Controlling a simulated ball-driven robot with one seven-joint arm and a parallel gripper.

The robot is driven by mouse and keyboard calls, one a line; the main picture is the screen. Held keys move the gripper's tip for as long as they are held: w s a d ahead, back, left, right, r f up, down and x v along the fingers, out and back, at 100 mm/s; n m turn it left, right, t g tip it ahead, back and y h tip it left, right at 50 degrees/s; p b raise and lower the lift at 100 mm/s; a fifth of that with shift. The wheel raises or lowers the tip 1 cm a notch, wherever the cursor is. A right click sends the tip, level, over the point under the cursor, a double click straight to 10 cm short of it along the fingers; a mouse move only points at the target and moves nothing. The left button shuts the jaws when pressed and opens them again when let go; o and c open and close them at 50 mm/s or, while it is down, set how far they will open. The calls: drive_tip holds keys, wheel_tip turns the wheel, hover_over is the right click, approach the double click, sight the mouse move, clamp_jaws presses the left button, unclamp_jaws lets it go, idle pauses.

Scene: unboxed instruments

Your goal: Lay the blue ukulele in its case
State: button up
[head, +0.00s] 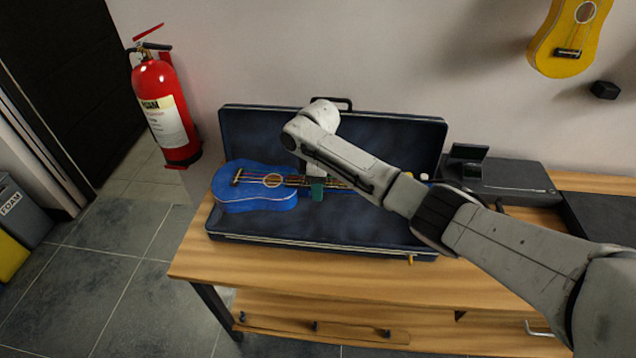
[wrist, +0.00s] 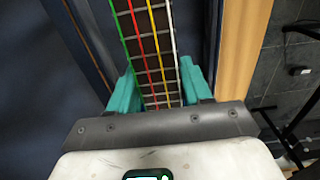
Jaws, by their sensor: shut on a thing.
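The blue ukulele (head: 258,187) is at the left half of the open dark blue case (head: 330,233) in the head view, its body to the left and its neck to the right. My gripper (head: 317,189) is shut on the ukulele's neck, from above. In the wrist view, the teal fingers of my gripper (wrist: 160,95) sit on either side of the fretboard (wrist: 150,50) with its coloured strings. The case's lid stands up at the back. My arm hides the far end of the neck. I cannot tell whether the ukulele touches the case floor.
The case stands on a wooden bench (head: 400,288). A flat dark box (head: 510,180) is to its right. A red fire extinguisher (head: 165,110) is at the left by the wall. A yellow ukulele (head: 568,38) hangs on the wall at the upper right.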

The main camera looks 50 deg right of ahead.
drive_tip(key=shift+d+f+b, duration=0.15)
drive_tip(key=shift+f+b, duration=3.8)
drive_tip(key=shift+f, duration=1.1)
drive_tip(key=shift+s+d+p, duration=0.1)
drive_tip(key=shift+s+p, duration=0.05)
drive_tip(key=shift+p, duration=0.25)
drive_tip(key=shift+f, duration=0.35)
drive_tip(key=o, duration=1.2)
drive_tip(key=shift+c, duration=0.2)
